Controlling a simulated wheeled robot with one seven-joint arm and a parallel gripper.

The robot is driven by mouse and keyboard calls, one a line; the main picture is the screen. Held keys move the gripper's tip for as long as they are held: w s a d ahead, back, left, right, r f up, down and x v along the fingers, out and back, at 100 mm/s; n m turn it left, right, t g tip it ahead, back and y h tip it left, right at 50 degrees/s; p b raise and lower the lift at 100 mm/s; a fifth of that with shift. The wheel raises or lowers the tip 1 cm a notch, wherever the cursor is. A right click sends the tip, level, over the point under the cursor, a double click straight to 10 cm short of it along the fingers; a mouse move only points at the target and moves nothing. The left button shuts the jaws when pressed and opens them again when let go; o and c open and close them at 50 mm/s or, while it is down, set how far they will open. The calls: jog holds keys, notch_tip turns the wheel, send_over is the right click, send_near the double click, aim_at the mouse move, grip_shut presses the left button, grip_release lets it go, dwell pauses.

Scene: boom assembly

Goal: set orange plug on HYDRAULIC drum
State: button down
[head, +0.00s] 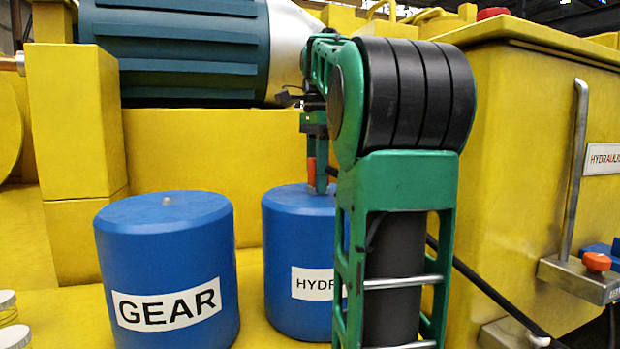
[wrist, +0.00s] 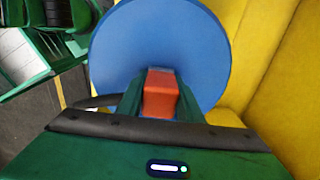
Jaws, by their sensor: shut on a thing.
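My gripper (head: 318,172) points down over the drum's top and is shut on the orange plug (head: 311,171). In the wrist view the orange plug (wrist: 160,96) sits between the fingers of my gripper (wrist: 160,100), in front of the round blue top of the drum (wrist: 160,40). The plug is at or just above the drum top; I cannot tell whether it touches.
A blue GEAR drum (head: 168,270) with a small pale knob on top stands to the left. Yellow machine walls (head: 200,150) rise behind. A metal handle (head: 575,170) and a bracket with an orange plug-like part (head: 597,262) are at the right.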

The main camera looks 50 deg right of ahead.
jog(key=shift+f, duration=0.1)
jog(key=c, duration=1.2)
grip_release()
jog(key=shift+o, duration=0.2)
jog(key=shift+w+r, duration=0.1)
jog(key=shift+r, duration=3.6)
